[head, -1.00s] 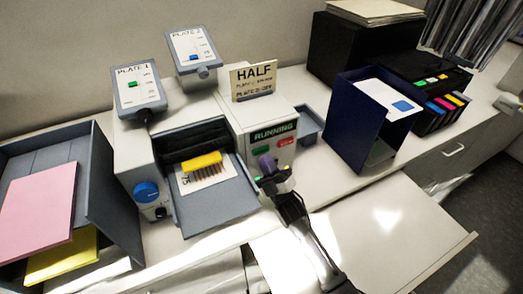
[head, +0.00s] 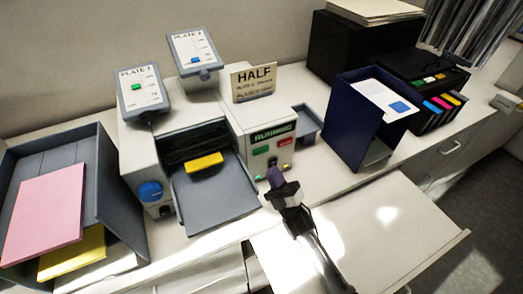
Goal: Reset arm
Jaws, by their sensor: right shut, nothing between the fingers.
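My right gripper (head: 275,178) is shut and empty, with a purple tip. It is in front of the machine's right-hand panel, a little below the green button (head: 261,150) and red button (head: 284,143), and looks apart from them. The white machine (head: 135,158) has a sign reading RUNNING (head: 272,132) above these buttons. Its grey front tray (head: 212,196) is lowered, with a yellow block (head: 204,161) at the slot and no sheet on the tray. My left gripper is not in view.
A grey bin (head: 105,185) with a pink sheet (head: 45,215) and a yellow sheet (head: 72,252) stands at left. A dark blue holder (head: 352,125) with a white sheet (head: 384,99) and a black printer (head: 425,82) stand at right. A pale board (head: 395,230) sticks out in front.

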